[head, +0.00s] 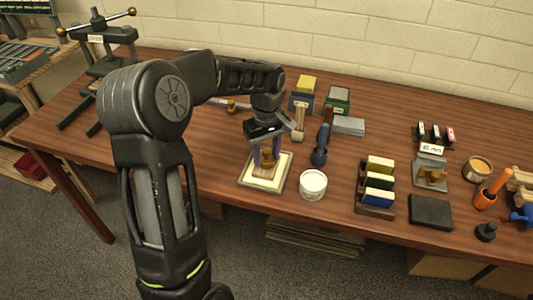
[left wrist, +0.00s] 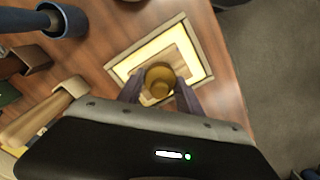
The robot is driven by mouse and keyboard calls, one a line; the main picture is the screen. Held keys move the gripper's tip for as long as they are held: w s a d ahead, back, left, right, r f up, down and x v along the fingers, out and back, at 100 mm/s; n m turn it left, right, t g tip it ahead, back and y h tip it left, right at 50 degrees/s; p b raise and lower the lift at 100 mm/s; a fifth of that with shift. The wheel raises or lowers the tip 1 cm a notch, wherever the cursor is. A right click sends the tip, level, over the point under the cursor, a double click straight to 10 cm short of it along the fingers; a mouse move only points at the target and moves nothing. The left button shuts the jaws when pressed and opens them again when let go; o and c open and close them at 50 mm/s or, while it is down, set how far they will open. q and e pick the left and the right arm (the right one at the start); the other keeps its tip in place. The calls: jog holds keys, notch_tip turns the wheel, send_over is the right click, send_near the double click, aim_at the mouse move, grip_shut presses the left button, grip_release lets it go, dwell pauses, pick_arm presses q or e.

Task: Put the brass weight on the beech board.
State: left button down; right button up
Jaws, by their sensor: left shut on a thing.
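My left gripper (head: 267,155) is shut on the brass weight (left wrist: 160,78), a small round golden piece between its two fingers. The weight also shows in the head view (head: 268,158), partly hidden by the fingers. It is over a square tray (head: 244,182) with a pale wooden rim and a bright yellowish inside. A tan board, which looks like the beech board (left wrist: 183,62), lies in the middle of that tray, under the weight. I cannot tell whether the weight touches it. My right gripper is not in view.
A white tub (head: 312,185) and a dark blue-handled tool (head: 320,150) stand just right of the tray. A rack of coloured blocks (head: 376,190) is farther right. Another brass piece (head: 433,177) sits on a grey plate. The table's front edge is close to the tray.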

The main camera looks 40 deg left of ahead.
aim_at(267, 150)
pick_arm(q)
jog(key=c, duration=0.8)
grip_release()
jog(key=shift+f, duration=0.1)
notch_tip(267, 150, up, 12)
jog(key=shift+r, duration=0.2)
